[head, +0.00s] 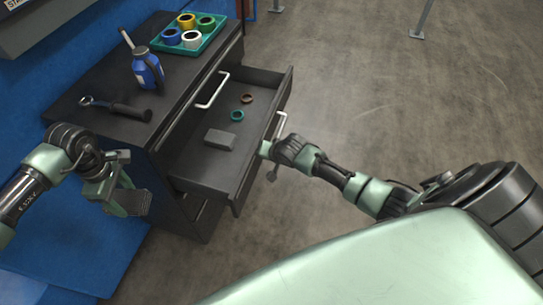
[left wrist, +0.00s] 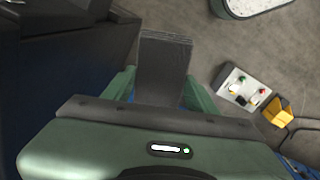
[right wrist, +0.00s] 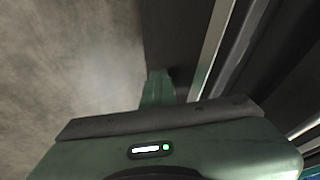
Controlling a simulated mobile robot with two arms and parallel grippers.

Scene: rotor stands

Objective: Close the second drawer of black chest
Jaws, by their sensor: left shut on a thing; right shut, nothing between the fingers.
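The black chest (head: 185,75) stands at the left, its top drawer shut with a pale handle (head: 212,90). The second drawer (head: 205,172) is pulled out below it. Inside lie a grey block (head: 220,139), a teal ring (head: 237,115) and a brown ring (head: 247,98). My right gripper (head: 266,150) is shut and empty at the outer face of that drawer, beside its handle (head: 278,124); contact is unclear. Its shut fingers show in the right wrist view (right wrist: 158,88).
On the chest top are a teal tray (head: 214,38) with several coloured rings, a blue bottle (head: 147,70) and a dark-handled tool (head: 115,106). Open floor (head: 400,100) lies right of the drawer. Blue surfaces lie at the left.

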